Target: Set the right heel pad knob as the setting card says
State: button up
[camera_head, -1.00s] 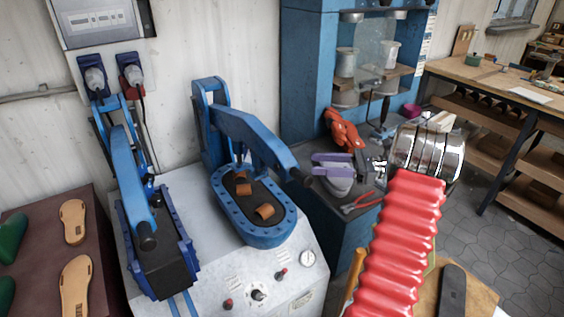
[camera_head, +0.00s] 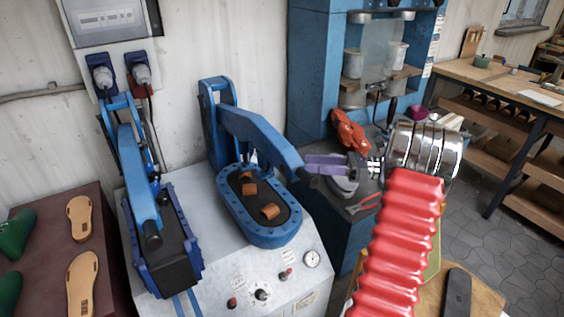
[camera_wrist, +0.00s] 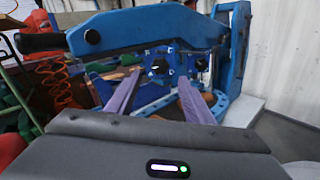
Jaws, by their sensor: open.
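My gripper (camera_head: 322,164) is open, its purple fingers beside the handle end of the right blue press (camera_head: 245,130). In the wrist view, the fingertips of my gripper (camera_wrist: 158,78) stand apart with nothing between them. A dark round knob (camera_wrist: 159,67) on a blue plate shows beyond the gap; a second dark knob (camera_wrist: 200,63) is to its right. I cannot tell which is the right heel pad knob. In the head view, a dial knob (camera_head: 262,292) sits on the front panel between two red knobs. Small labels (camera_head: 239,284) there are unreadable; I cannot identify the setting card.
A left blue press (camera_head: 168,240) stands beside the right one on a grey-white machine (camera_head: 215,285). Brown pieces lie on the right press bed. Red pliers (camera_head: 364,203) lie on the dark bench. Sandal soles (camera_head: 81,218) lie at the far left. A workbench (camera_head: 500,78) is at the back right.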

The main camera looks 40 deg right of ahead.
jog(key=x, duration=1)
jog(key=shift+c, duration=0.3)
jog(key=c, duration=1)
jog(key=shift+n, duration=2.3)
jog(key=o, duration=1.1)
jog(key=shift+c, duration=0.2)
